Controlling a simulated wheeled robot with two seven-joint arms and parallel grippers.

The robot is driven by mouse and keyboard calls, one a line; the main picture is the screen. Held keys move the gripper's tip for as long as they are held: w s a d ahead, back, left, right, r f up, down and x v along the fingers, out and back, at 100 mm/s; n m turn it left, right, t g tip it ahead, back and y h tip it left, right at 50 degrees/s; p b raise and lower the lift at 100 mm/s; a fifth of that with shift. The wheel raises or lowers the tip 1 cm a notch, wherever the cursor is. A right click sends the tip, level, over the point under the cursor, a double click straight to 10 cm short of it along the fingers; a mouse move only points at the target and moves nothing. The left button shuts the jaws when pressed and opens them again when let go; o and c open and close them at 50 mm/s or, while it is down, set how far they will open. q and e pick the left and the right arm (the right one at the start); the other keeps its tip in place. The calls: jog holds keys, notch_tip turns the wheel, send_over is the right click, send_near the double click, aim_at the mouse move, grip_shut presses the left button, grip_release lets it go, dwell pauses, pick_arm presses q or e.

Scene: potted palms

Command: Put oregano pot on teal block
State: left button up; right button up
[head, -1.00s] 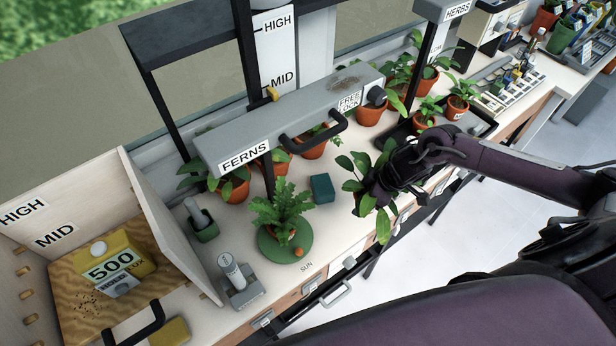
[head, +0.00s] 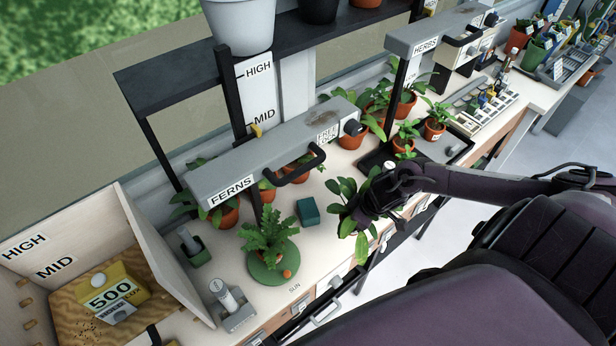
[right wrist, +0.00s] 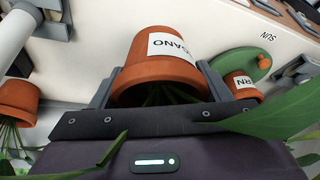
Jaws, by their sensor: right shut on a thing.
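The oregano pot (right wrist: 162,62) is a terracotta pot with a white label, partly readable as "...GANO". In the right wrist view it sits tilted between the two fingers of my right gripper (right wrist: 158,85), which is shut on it. In the head view, its broad green leaves (head: 346,190) spread around my right gripper (head: 366,208), above the bench's front edge; the pot itself is mostly hidden there. The teal block (head: 308,211) lies on the bench just left of the gripper, with its top bare. My left gripper is out of view.
A fern (head: 266,238) stands on a round green mat (head: 272,272) left of the block. The grey FERNS bar (head: 250,170) with a black handle (head: 300,168) overhangs behind the block. A dark tray (head: 376,160) and several potted plants stand beyond.

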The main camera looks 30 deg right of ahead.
jog(key=w+a+b, duration=0.2)
jog(key=w, duration=0.2)
jog(key=w+a+b, duration=0.2)
jog(key=w, duration=0.1)
jog(key=w+a+b, duration=0.2)
jog(key=w, duration=0.2)
jog(key=shift+w+f, duration=0.1)
jog(key=shift+w, duration=0.25)
notch_tip(320, 180, down, 4)
jog(key=b, duration=0.4)
jog(key=shift+r, duration=0.35)
jog(key=shift+s, duration=0.1)
jog(key=o, duration=1)
